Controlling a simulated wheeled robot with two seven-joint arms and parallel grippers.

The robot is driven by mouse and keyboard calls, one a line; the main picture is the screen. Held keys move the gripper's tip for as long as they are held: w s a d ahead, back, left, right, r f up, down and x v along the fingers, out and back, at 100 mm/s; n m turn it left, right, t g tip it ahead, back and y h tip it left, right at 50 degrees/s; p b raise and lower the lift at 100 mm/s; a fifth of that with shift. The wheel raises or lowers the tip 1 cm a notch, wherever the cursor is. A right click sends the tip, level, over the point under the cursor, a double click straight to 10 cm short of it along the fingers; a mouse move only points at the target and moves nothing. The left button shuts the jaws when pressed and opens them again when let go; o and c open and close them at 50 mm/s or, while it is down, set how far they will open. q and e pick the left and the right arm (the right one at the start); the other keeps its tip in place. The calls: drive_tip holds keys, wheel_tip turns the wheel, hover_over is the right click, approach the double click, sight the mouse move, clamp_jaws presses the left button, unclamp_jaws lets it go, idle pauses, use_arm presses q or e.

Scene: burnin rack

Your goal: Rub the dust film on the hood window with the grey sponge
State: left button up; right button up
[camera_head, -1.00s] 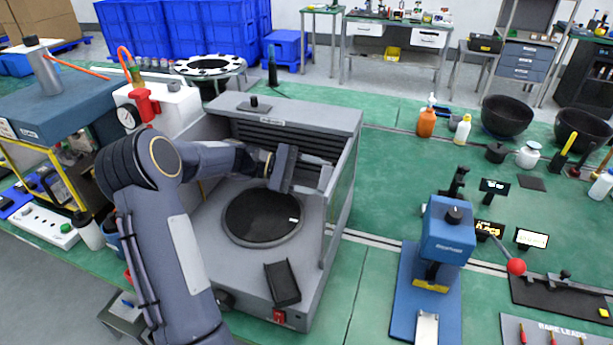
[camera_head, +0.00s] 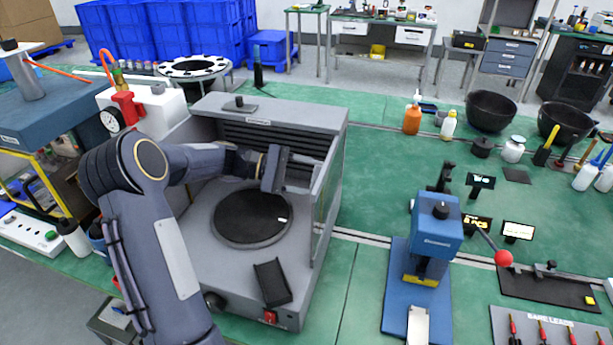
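The grey hood (camera_head: 262,110) stands on the green bench with its front open. Its window (camera_head: 331,185) is the upright see-through pane on the right side, seen at a steep slant. I cannot make out a dust film on it. My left arm reaches into the hood from the left. My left gripper (camera_head: 308,172) is inside, above the right part of the round black disc, with its fingers pointing right toward the window. I cannot tell whether it touches the pane. The grey sponge cannot be made out, and the finger gap is unclear. My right gripper is out of view.
A round black disc (camera_head: 252,216) lies on the hood floor, with a small black tray (camera_head: 272,283) in front. A blue press (camera_head: 425,260) stands right of the hood. Bottles and black bowls (camera_head: 490,111) stand farther back. The bench just right of the hood is clear.

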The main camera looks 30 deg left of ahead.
sight(315, 170)
use_arm(q)
drive_tip(key=shift+w+d, duration=0.2)
drive_tip(key=shift+d, duration=0.55)
